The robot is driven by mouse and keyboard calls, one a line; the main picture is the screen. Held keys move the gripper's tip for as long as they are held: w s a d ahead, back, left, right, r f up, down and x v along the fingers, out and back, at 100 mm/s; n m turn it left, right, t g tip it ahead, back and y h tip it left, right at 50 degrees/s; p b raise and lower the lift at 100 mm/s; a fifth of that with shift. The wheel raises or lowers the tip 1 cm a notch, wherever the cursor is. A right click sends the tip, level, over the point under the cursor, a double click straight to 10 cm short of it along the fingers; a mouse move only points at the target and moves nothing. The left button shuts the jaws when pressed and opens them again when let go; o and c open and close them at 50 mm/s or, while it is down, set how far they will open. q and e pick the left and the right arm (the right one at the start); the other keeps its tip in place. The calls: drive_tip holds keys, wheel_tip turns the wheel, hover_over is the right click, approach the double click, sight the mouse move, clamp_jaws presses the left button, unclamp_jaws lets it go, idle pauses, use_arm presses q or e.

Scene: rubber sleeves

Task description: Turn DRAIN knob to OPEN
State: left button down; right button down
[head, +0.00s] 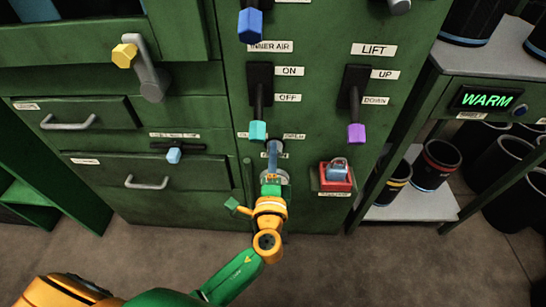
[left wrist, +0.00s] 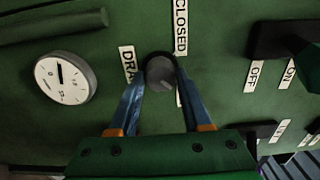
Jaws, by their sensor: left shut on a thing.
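The DRAIN knob (left wrist: 160,68) is a dark round knob on the green panel, seen in the left wrist view between my two blue fingers. The DRAIN label (left wrist: 127,64) is partly covered by one finger, and the CLOSED label (left wrist: 181,27) stands beside the knob. Another label is mostly hidden behind the other finger, so I cannot read it. My left gripper (left wrist: 159,85) is shut on the knob, a finger on each side. In the head view my left gripper (head: 273,148) reaches the lower panel and hides the knob. My right gripper is not in view.
A round gauge (left wrist: 66,78) sits beside the knob. Levers with a teal tip (head: 258,131) and a purple tip (head: 356,132) hang above my gripper. Drawer handles (head: 146,183) stick out at left. The floor in front is clear.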

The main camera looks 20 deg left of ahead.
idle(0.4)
use_arm(q)
drive_tip(key=c, duration=0.6)
unclamp_jaws()
drive_tip(key=shift+o, duration=1.2)
drive_tip(key=v, duration=0.7)
